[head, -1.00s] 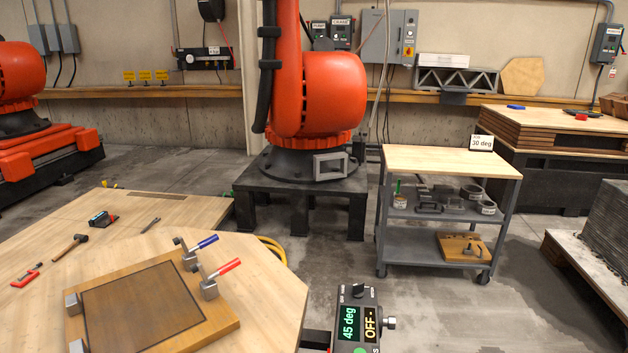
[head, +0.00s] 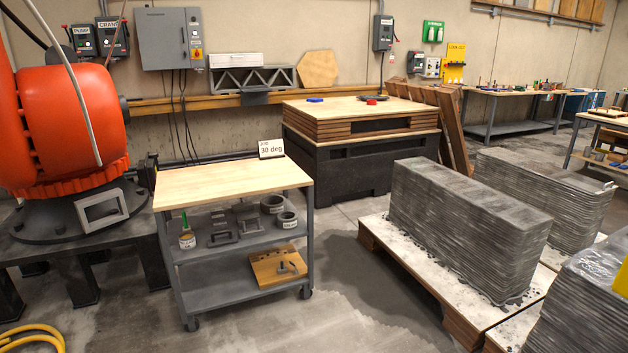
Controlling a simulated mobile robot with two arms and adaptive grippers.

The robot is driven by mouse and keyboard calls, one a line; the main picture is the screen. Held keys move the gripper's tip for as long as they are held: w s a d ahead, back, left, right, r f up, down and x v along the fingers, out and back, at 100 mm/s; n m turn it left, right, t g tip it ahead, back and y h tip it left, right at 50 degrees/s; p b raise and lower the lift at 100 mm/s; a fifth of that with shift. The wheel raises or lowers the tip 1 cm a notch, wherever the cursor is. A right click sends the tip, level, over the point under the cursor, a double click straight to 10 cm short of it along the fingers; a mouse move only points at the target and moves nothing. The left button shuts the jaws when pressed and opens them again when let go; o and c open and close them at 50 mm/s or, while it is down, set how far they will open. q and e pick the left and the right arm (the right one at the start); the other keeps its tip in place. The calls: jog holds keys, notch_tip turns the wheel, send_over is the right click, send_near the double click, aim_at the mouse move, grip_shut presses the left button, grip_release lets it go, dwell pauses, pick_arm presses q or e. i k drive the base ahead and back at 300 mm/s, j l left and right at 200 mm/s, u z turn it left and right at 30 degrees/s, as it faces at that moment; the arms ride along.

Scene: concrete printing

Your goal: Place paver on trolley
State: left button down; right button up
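The trolley (head: 236,181) stands left of the middle in the head view, with a bare light wooden top and two grey shelves below. A small card reading "30 deg" (head: 271,149) stands at the top's back right corner. Its middle shelf holds a labelled pot, grey brackets and rings; its lower shelf holds a wooden block with a metal fitting. I cannot pick out a separate paver. Grey layered concrete stacks (head: 466,228) stand on a pallet at the right. Neither of my grippers is in view.
An orange robot arm (head: 68,125) on a dark stand is at the left. A dark bench with stacked boards (head: 362,112) stands behind the trolley. The pallet (head: 400,262) limits the right side. Open floor (head: 350,325) lies in front, with a yellow hose (head: 32,338) at lower left.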

aim_at(213, 183)
jog(key=i+u, duration=0.15)
jog(key=i, duration=0.35)
jog(key=i+l+u, duration=0.2)
jog(key=i, duration=0.25)
jog(key=i+l+u, duration=0.15)
jog(key=i, duration=0.35)
